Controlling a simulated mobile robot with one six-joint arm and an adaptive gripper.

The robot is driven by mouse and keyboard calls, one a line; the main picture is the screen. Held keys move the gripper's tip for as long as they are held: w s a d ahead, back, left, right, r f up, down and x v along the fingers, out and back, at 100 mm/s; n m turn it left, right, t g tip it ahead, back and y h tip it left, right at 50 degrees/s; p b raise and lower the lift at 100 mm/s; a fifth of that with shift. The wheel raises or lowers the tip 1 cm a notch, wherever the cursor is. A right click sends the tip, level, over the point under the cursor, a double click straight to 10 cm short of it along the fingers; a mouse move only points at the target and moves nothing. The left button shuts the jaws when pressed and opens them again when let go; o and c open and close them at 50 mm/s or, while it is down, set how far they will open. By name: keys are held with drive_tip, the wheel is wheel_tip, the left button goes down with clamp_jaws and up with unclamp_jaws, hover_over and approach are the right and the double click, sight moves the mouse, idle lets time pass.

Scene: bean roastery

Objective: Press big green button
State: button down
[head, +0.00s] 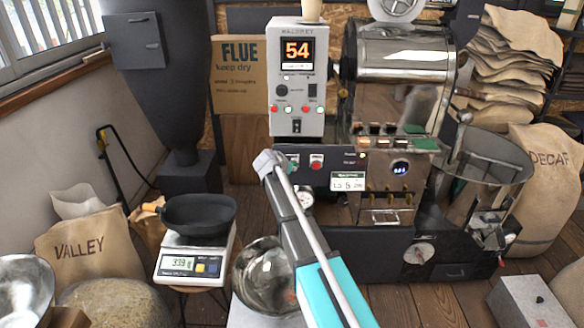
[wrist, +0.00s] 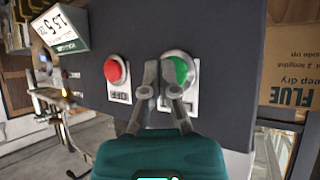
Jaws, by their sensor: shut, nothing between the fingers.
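The big green button (wrist: 179,71) is round with a pale metal collar, on the dark front panel (wrist: 215,45) of the roaster in the wrist view. My gripper (wrist: 157,84) is shut and empty. Its fingertips overlap the left edge of the green button in the picture; I cannot tell whether they touch it. A red button (wrist: 116,71) with a label is left of the fingers. In the head view my arm reaches up to the roaster's panel; the red button (head: 316,162) shows there, and my arm hides the fingertips.
A grey control box (head: 298,75) showing 54, with small buttons, stands above the panel. A scale (head: 195,258) bearing a black pan (head: 199,213) is left of my arm. The cooling tray (head: 487,155) is on the right.

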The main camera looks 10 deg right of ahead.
drive_tip(key=shift+s+a, duration=0.15)
drive_tip(key=shift+s, duration=0.5)
drive_tip(key=shift+s, duration=0.15)
drive_tip(key=shift+s+a, duration=0.25)
drive_tip(key=shift+s, duration=0.95)
drive_tip(key=shift+s+a, duration=0.25)
drive_tip(key=shift+s, duration=0.9)
